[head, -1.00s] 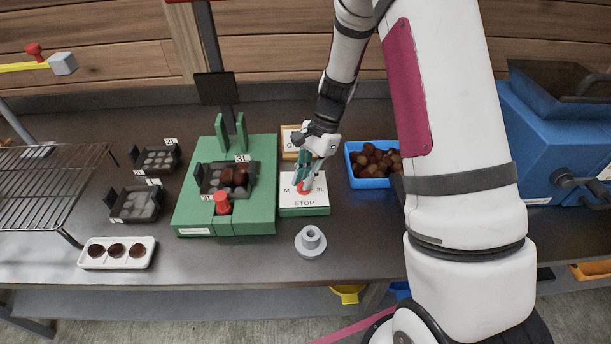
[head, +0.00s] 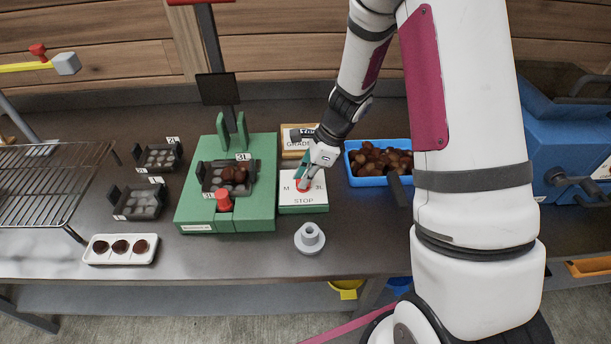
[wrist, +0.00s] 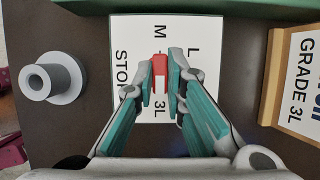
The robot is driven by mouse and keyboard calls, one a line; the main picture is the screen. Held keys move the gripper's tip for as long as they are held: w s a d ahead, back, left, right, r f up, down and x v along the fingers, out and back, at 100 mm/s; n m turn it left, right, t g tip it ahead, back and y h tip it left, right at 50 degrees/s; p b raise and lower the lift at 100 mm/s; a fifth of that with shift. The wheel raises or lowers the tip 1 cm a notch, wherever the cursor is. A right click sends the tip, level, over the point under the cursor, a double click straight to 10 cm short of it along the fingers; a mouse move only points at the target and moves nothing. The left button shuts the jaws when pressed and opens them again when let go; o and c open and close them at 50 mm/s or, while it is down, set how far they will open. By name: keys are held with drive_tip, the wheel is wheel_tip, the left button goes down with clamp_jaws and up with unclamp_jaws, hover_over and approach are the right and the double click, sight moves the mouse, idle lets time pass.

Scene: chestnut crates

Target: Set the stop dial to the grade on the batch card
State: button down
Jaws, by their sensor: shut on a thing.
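The stop dial is a red knob (wrist: 160,70) on a white-topped green block (head: 304,207) marked STOP, M, L and 3L. My gripper (head: 306,180) reaches down onto the knob, one finger on each side. In the wrist view my gripper (wrist: 160,82) is shut on it. The fingers partly cover the knob, so I cannot tell which mark it points to. The batch card (head: 295,142) stands behind the dial block in a wooden frame. In the wrist view the card (wrist: 307,80) reads GRADE 3L.
A green fixture (head: 254,210) with a dark mould stands left of the dial. A grey flanged knob (head: 310,238) sits in front. A blue bin of chestnuts (head: 366,181) is at the right. Small dark trays and a white tray (head: 98,257) lie left.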

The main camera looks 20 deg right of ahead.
drive_tip(key=shift+s+a+f, duration=0.1)
idle(0.4)
drive_tip(key=c, duration=1.6)
unclamp_jaws()
drive_tip(key=shift+c, duration=0.2)
drive_tip(key=shift+r, duration=0.3)
drive_tip(key=v, duration=1.1)
drive_tip(key=shift+d+r, duration=0.2)
drive_tip(key=shift+d, duration=0.1)
